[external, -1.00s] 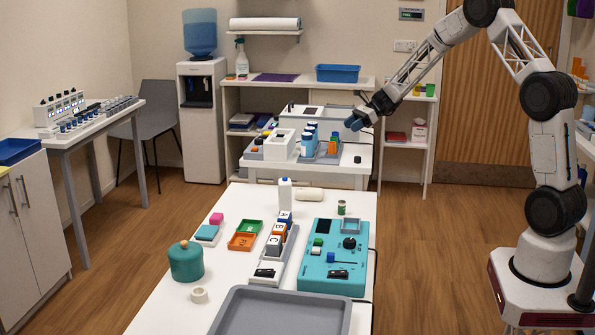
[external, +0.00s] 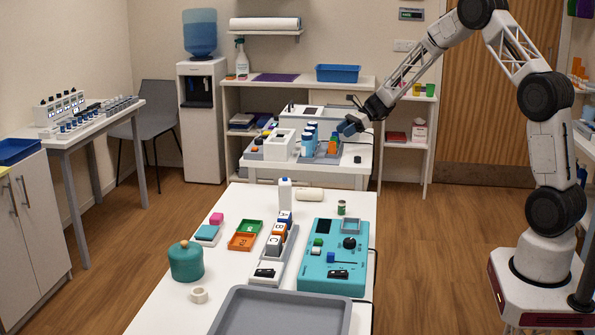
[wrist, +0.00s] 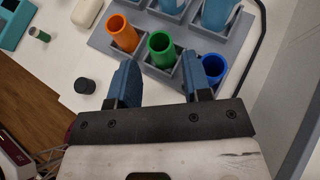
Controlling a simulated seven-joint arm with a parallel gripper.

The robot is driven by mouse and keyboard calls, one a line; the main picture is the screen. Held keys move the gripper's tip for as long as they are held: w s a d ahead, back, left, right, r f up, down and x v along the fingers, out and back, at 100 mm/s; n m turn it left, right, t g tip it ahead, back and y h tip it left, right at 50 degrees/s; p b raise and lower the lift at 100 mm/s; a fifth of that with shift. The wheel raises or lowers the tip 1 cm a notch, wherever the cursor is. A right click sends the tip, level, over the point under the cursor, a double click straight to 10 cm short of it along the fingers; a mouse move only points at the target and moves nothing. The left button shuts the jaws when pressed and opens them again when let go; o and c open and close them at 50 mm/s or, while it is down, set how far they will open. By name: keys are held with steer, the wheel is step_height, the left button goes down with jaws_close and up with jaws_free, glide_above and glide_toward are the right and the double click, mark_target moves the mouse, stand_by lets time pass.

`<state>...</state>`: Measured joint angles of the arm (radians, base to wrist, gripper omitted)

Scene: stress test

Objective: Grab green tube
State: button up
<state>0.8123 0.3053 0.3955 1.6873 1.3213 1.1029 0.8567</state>
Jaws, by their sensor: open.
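The green tube (wrist: 160,48) stands in a socket of a grey rack (wrist: 186,35) in the wrist view, its open top facing the camera. An orange tube (wrist: 121,32) is to its left and a blue tube (wrist: 213,67) to its right. My gripper (wrist: 165,78) is open and empty. Its two blue fingers are on either side of the green tube in the picture, with the tube beyond the fingertips; I see no contact. In the external view my gripper (external: 351,125) is above the right part of the far table, and I cannot make out the green tube there.
Taller light-blue tubes (wrist: 217,14) stand in the rack behind. A black cap (wrist: 85,86) lies left of my gripper, and a dark cable curves along the right side. The near table (external: 185,290) holds a small green can (external: 341,207) and a teal device (external: 318,284).

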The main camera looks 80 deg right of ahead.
mark_target(331, 139)
steer(key=shift+x, duration=2.05)
steer(key=shift+c, duration=0.3)
steer(key=c, duration=0.6)
steer(key=shift+r, duration=0.2)
steer(key=shift+r, duration=0.85)
steer(key=shift+s+a+r, duration=0.1)
steer(key=shift+r, duration=0.3)
steer(key=shift+s+a+r, duration=0.1)
steer(key=shift+s+r, duration=0.05)
steer(key=shift+r, duration=0.3)
steer(key=s+a, duration=0.2)
steer(key=s, duration=0.2)
steer(key=s+a, duration=0.3)
steer(key=s, duration=0.1)
steer(key=s+a+r, duration=0.1)
steer(key=s+a, duration=0.2)
steer(key=s, duration=0.2)
steer(key=shift+a+r, duration=0.15)
steer(key=shift+a, duration=0.05)
